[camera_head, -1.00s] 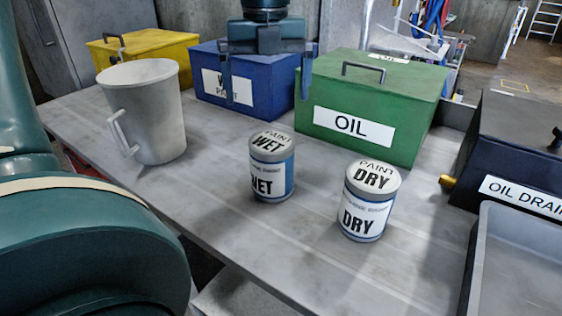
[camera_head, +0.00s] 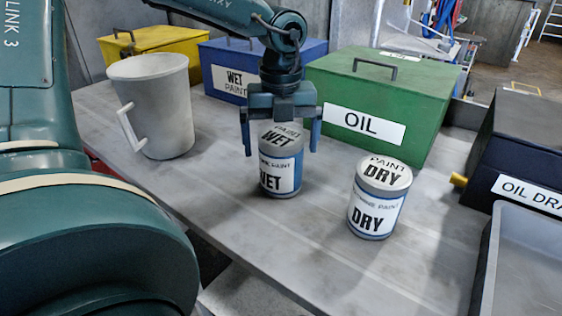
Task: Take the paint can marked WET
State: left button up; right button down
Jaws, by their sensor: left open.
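The paint can marked WET (camera_head: 279,172) stands upright on the grey table, with WET on its lid and side. My left gripper (camera_head: 281,148) points down over this can, its two fingers apart on the left and right of the can's upper part. The fingers show no clear contact with the can. A second paint can, marked DRY (camera_head: 378,200), stands upright to the right and nearer. My right gripper is not in view.
A grey mug-like bucket (camera_head: 160,105) stands at the left. Behind are a yellow box (camera_head: 150,40), a blue wet-paint box (camera_head: 228,76) and a green OIL box (camera_head: 385,95). An oil drain box (camera_head: 520,150) and a grey tray (camera_head: 525,255) are at the right. The table's front (camera_head: 240,235) is clear.

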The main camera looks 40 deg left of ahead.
pick_arm(q)
jog(key=shift+c, duration=0.6)
jog(key=shift+r, duration=0.1)
jog(key=c, duration=1.6)
